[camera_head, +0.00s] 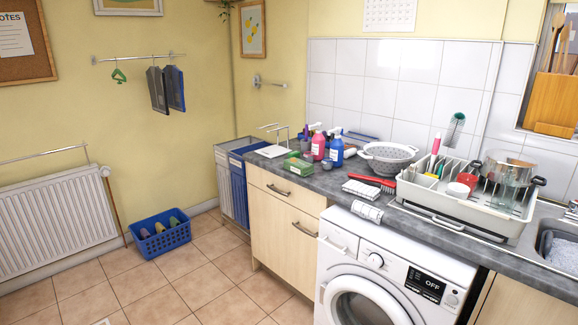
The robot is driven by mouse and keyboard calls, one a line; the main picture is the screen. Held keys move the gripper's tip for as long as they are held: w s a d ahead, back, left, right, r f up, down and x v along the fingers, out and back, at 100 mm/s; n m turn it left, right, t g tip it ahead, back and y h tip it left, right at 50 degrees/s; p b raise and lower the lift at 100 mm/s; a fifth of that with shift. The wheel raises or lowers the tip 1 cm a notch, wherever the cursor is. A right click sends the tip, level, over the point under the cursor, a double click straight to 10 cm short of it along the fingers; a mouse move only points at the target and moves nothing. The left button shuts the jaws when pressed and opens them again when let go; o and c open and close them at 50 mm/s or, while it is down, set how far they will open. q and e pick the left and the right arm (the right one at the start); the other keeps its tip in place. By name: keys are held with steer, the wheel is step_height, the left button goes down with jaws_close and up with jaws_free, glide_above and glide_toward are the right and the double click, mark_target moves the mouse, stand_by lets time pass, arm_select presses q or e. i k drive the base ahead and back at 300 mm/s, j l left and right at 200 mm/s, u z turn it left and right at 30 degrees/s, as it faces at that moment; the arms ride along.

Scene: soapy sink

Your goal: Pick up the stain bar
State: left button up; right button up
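I cannot identify the stain bar for certain. A small green block or box (297,166) lies on the grey counter (327,184), left of the bottles, and may be it; it is too small to read. A pink bottle (318,145) and a blue spray bottle (336,151) stand just right of it. Neither of my grippers is in view.
A grey colander (388,158), a red brush (374,182), folded cloths (361,189) and a full dish rack (463,223) crowd the counter. A washing machine (385,275) stands below. A blue basket (161,235) sits on the tiled floor, which is otherwise mostly clear.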

mark_target(295, 154)
steer(key=i+l+z, duration=0.1)
steer(key=i, duration=1)
steer(key=i+j+z, duration=0.1)
steer(key=j, duration=0.25)
steer(key=i+j+z, duration=0.1)
steer(key=j, duration=0.25)
steer(key=i, duration=0.1)
